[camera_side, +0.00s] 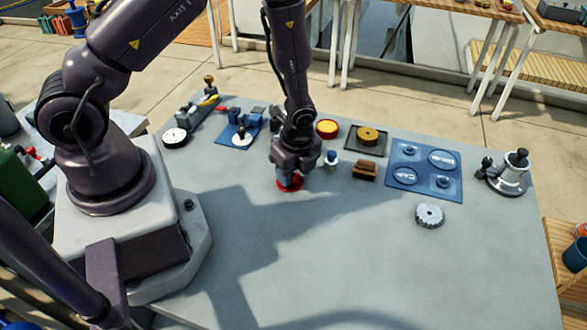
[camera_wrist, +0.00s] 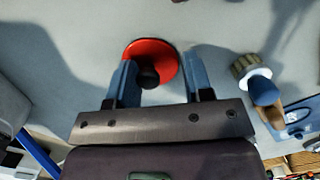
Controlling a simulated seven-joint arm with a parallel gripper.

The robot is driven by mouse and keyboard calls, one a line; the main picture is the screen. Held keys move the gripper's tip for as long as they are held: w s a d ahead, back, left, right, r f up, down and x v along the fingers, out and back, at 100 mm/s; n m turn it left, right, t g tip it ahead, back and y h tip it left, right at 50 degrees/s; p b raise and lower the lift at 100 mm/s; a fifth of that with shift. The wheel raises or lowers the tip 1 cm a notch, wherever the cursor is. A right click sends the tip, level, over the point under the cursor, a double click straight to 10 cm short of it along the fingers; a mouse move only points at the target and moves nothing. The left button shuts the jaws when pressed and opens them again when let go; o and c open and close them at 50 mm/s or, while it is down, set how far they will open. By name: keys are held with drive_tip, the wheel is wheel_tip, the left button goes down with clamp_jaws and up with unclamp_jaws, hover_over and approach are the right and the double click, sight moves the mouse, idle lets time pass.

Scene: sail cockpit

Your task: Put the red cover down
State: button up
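The red cover (camera_side: 290,185) is a round red disc with a black knob on top. In the side view it is directly under my gripper (camera_side: 288,174), at or very near the grey tabletop. The wrist view shows the cover (camera_wrist: 166,58) between the two blue fingers of my gripper (camera_wrist: 158,66). The left finger overlaps the disc's left edge in the picture. I cannot tell whether either finger touches the cover. Part of the cover is hidden in the side view.
A small white-and-blue bottle (camera_side: 331,161) and a brown brush (camera_side: 365,170) stand close on the right. A blue panel (camera_side: 452,170) with round marked places, a toothed wheel (camera_side: 429,215) and a winch (camera_side: 508,175) lie farther right. The front of the grey table (camera_side: 370,260) is clear.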

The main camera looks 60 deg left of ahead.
wheel_tip(320, 180, up, 12)
drive_tip(key=d, duration=0.2)
wheel_tip(320, 180, up, 14)
drive_tip(key=n+t, duration=0.3)
drive_tip(key=n, duration=0.5)
hover_over(297, 183)
drive_tip(key=s, duration=0.4)
drive_tip(key=s+d+r+n+t+h, duration=0.1)
drive_tip(key=s+r+n+t, duration=0.1)
drive_tip(key=s+r+n, duration=0.5)
drive_tip(key=shift+s+d+r+n+t, duration=0.35)
drive_tip(key=shift+s+r+n+t, duration=0.05)
drive_tip(key=shift+s+r, duration=0.45)
